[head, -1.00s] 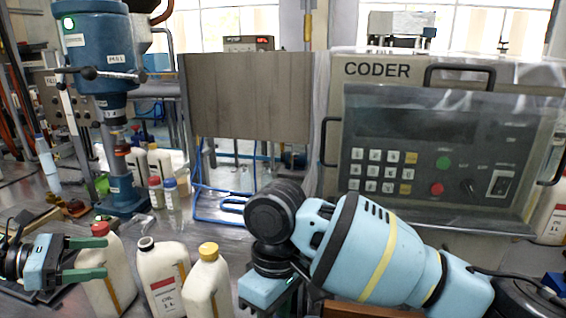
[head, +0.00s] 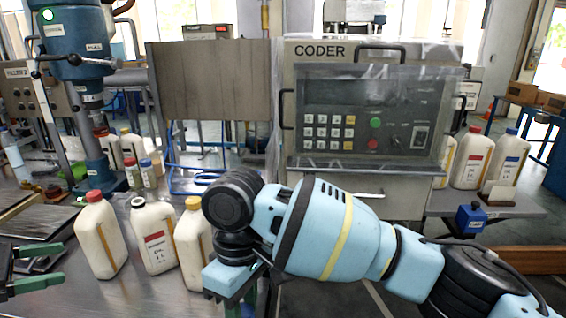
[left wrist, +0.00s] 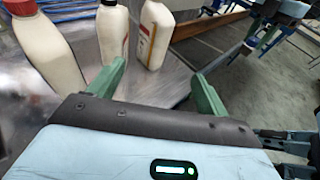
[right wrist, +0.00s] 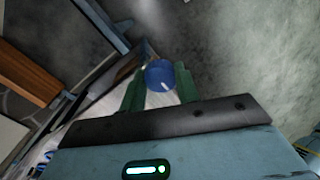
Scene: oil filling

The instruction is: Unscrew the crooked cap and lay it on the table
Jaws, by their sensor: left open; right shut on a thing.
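A blue cap (right wrist: 160,74) sits between the fingers of my right gripper (right wrist: 155,88) in the right wrist view. Something whitish shows beneath it; I cannot tell whether the cap is on a bottle or sits crooked. In the head view my right arm hides most of that gripper and the cap. My left gripper (head: 58,264) is open and empty, left of a white bottle with a red cap (head: 94,195). Beside that bottle stand a dark-capped bottle (head: 155,240) and a yellow-capped bottle (head: 190,245), both upright on the metal table (head: 125,295).
A blue press (head: 78,65) stands at the back left, with small bottles (head: 140,175) by it. The coder machine (head: 370,110) stands behind my right arm. Red-capped (head: 470,160) and blue-capped (head: 508,158) bottles stand on the right, near a blue box (head: 470,218).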

